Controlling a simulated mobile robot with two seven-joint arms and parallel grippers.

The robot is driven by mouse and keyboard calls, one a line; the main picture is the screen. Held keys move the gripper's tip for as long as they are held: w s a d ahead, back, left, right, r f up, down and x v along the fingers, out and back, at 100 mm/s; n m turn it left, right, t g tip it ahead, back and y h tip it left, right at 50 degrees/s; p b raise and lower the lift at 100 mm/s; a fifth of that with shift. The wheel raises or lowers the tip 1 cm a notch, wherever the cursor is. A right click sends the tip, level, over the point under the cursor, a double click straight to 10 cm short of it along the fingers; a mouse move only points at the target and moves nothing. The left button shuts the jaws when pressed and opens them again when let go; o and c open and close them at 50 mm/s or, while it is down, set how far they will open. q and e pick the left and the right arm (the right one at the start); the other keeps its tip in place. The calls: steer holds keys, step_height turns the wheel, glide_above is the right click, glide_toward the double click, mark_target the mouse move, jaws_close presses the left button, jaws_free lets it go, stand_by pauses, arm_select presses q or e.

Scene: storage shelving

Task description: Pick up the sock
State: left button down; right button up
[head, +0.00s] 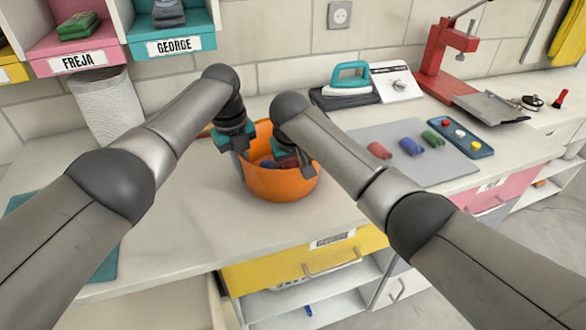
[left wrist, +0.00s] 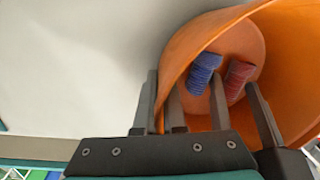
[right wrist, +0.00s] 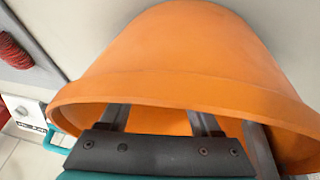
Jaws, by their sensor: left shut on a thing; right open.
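An orange bowl (head: 280,187) stands on the white counter. A blue ribbed roll (left wrist: 204,74) and a red ribbed roll (left wrist: 238,80), which look like rolled socks, lie on its floor. My left gripper (head: 241,150) is at the bowl's left rim, shut on the wall, with finger parts on both sides of it in the left wrist view. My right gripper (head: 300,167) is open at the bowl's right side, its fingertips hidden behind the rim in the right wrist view. More rolls, red (head: 379,150), blue (head: 411,147) and green (head: 432,139), lie on a grey mat (head: 400,169).
A teal iron (head: 350,76), a red press (head: 446,55) and a blue tray (head: 460,137) stand to the right. A white basket (head: 107,107) stands at the back left, under labelled bins (head: 172,43). The counter in front of the bowl is clear.

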steer(key=shift+f, duration=0.2)
steer(key=shift+c, duration=0.3)
jaws_close()
